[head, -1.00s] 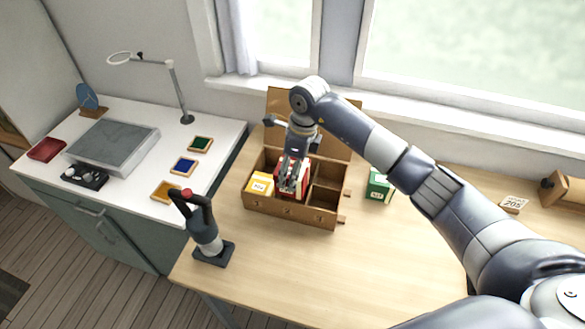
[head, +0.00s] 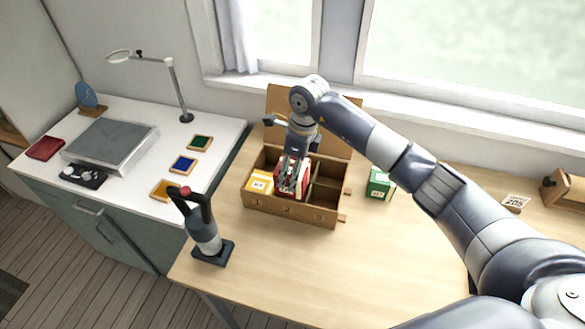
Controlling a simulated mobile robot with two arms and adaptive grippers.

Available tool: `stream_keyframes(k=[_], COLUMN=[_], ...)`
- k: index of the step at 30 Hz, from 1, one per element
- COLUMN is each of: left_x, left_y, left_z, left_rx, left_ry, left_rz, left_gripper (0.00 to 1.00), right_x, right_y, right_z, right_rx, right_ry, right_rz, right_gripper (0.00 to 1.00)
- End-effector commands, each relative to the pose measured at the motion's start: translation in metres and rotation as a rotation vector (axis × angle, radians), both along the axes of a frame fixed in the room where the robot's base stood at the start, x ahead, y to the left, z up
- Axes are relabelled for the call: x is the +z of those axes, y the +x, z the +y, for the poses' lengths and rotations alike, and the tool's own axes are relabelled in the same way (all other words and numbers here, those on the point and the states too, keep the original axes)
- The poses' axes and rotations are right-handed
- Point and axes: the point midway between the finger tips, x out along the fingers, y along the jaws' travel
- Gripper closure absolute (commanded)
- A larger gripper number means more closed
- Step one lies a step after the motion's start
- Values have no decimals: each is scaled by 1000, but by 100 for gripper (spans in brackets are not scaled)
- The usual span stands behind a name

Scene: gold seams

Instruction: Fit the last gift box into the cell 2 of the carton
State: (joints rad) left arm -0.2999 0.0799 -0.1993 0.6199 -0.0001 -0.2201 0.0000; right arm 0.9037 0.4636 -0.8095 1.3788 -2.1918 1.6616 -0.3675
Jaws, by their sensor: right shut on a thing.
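The brown carton (head: 314,214) stands on the wooden table with its lid raised at the back and dividers inside. A yellow gift box (head: 259,182) with a white label sits in its front left part. My right gripper (head: 292,180) points down into the carton, shut on a red and white gift box (head: 304,186). That box is beside the yellow one, near the middle; its lower part is hidden by the carton's front wall, so I cannot tell whether it touches the bottom. Compartments to its right look empty. My left gripper is not in view.
A green box (head: 380,184) stands on the table right of the carton. A number card (head: 515,202) is at the right. The front of the table is clear.

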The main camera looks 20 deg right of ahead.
Motion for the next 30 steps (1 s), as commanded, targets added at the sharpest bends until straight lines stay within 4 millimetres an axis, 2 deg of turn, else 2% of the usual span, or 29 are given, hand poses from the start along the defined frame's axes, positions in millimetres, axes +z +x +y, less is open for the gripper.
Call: stream_keyframes(k=[30], left_x=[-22], left_y=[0], left_z=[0], left_rx=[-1], left_ry=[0], left_rz=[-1], left_gripper=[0], right_x=[-26], right_y=[0], right_z=[0], right_rx=[0], right_ry=[0], right_rz=[-1], right_gripper=[65])
